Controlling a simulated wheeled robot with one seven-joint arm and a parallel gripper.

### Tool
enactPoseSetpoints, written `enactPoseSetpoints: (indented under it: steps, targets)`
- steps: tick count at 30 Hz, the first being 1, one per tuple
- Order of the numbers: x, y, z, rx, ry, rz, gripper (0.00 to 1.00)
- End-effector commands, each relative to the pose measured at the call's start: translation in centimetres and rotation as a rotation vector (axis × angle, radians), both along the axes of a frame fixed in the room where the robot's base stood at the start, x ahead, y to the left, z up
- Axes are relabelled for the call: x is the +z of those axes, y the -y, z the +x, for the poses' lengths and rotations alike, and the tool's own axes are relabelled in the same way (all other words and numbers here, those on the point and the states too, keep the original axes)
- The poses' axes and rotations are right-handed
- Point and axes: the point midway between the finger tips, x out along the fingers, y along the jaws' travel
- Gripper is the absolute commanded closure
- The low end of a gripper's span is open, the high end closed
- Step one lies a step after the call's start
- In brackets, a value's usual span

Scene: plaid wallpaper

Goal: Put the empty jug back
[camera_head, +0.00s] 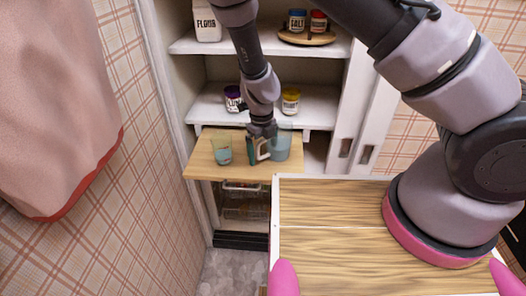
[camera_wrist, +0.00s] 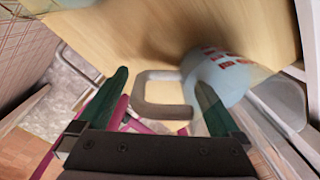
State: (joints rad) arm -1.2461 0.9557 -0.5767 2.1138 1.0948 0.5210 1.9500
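The pale blue translucent jug (camera_head: 281,146) stands on the wooden pull-out board (camera_head: 205,168) of the cupboard. In the wrist view the jug (camera_wrist: 222,82) is at upper right, with red lettering on its side, and its brown-grey handle (camera_wrist: 140,95) reaches left from it. My gripper (camera_head: 258,148) is beside the jug on its handle side. In the wrist view the two green fingers of my gripper (camera_wrist: 160,80) are spread apart with the handle between them. The right finger is close to the jug's wall; whether it touches cannot be told.
A glass (camera_head: 221,150) stands left on the board. Jars with a purple lid (camera_head: 234,98) and a yellow lid (camera_head: 290,101) are on the shelf above. A flour container (camera_head: 206,22) and a spice tray (camera_head: 307,39) stand higher. A wooden worktop (camera_head: 335,245) lies in front.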

Motion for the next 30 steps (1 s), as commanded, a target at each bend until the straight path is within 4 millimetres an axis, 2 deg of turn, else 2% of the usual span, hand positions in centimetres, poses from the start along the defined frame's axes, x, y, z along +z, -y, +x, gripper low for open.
enactPoseSetpoints:
  steps: [6, 10, 21, 25, 30]
  targets:
    - [0.1, 0.0, 0.0, 0.000, 0.000, 0.000, 0.00]
    - [1.2, -0.1, 0.0, 0.002, 0.001, 0.001, 0.00]
    - [8.8, -0.4, -0.3, 0.002, 0.003, 0.003, 0.00]
    - [10.8, -0.4, -0.3, 0.000, 0.001, 0.002, 0.00]
    - [12.1, -0.3, -0.4, 0.001, 0.000, 0.000, 0.00]
